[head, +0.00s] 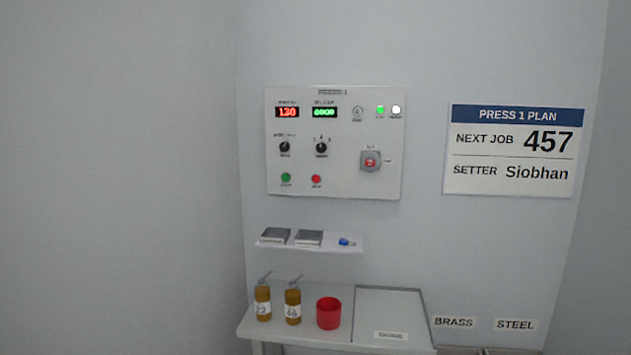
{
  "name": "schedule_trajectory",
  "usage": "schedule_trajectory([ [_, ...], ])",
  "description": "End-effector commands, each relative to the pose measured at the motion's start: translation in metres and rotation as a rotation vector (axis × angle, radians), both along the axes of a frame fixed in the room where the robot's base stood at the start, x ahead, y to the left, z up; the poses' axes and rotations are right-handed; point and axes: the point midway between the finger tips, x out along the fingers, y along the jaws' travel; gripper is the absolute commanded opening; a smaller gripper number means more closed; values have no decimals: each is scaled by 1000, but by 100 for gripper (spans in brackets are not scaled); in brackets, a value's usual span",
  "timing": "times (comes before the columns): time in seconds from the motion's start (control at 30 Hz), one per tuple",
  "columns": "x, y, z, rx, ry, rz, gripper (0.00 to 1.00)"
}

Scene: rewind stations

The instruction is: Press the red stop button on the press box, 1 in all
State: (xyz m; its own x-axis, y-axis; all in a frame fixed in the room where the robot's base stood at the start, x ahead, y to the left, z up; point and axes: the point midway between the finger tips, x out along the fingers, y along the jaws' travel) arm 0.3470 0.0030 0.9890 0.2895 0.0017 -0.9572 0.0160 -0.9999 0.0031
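The press box (333,186) is a pale panel on the back wall, in the middle of the head view. Its small round red button (316,179) sits at the lower edge, just right of a green button (286,177). A larger red control on a grey square base (371,161) is at the panel's right. Above are two dark knobs, a red display (287,112) reading about 130 and a green display (325,112). The labels are too small to read surely. My gripper is not in view.
A shelf (350,248) below the box holds two grey blocks and a small blue item. A lower table (338,342) holds two amber bottles and a red cup (329,313). A sign (514,150) hangs right. The space before the panel looks clear.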

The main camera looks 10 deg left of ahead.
Motion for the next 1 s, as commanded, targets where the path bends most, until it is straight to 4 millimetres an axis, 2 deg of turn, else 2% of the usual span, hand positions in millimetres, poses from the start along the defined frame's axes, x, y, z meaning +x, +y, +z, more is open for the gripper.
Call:
schedule_trajectory([
  [0.07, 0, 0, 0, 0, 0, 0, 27],
  [0.4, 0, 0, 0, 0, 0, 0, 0],
  [1.0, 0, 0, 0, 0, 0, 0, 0],
])
